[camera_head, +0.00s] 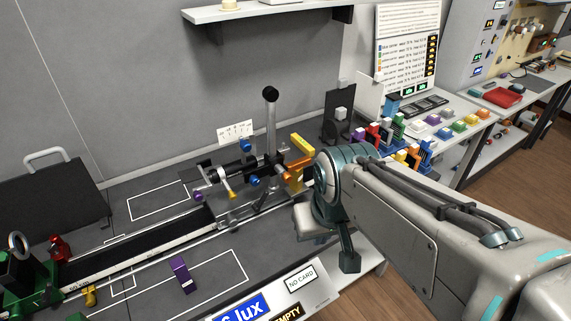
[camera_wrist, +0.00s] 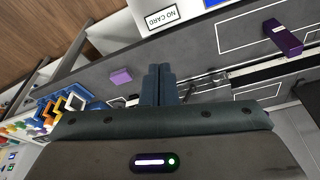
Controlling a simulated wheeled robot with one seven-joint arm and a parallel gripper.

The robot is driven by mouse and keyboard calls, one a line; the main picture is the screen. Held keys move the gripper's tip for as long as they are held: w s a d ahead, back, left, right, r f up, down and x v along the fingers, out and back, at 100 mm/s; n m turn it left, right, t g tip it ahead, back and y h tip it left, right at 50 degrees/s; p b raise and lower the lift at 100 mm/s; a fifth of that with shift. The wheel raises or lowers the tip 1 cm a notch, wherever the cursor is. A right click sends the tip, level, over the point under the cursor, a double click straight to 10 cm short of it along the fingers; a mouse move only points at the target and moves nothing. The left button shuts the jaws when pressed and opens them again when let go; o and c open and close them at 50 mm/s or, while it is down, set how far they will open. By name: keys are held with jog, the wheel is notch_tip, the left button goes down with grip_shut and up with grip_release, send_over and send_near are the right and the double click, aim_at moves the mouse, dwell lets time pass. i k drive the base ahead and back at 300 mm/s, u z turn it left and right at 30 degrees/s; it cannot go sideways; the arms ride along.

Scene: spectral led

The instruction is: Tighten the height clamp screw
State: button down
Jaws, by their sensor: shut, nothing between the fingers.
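A yellow bar (camera_head: 302,143) and an orange part (camera_head: 298,165) sit right of the post. I cannot tell which of these is the height clamp screw. My gripper (camera_wrist: 158,75) is shut and empty in the wrist view, over the bench. In the head view my arm reaches in from the right, beside the stand; the fingertips cannot be made out.
A black rail (camera_head: 150,247) runs from the stand to a green fixture (camera_head: 25,280) at left. A shelf (camera_head: 250,12) hangs above. The front bench area is mostly clear.

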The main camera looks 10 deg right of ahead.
aim_at(287, 177)
jog(key=u, duration=2.35)
jog(key=k, duration=0.75)
jog(key=z, duration=1.7)
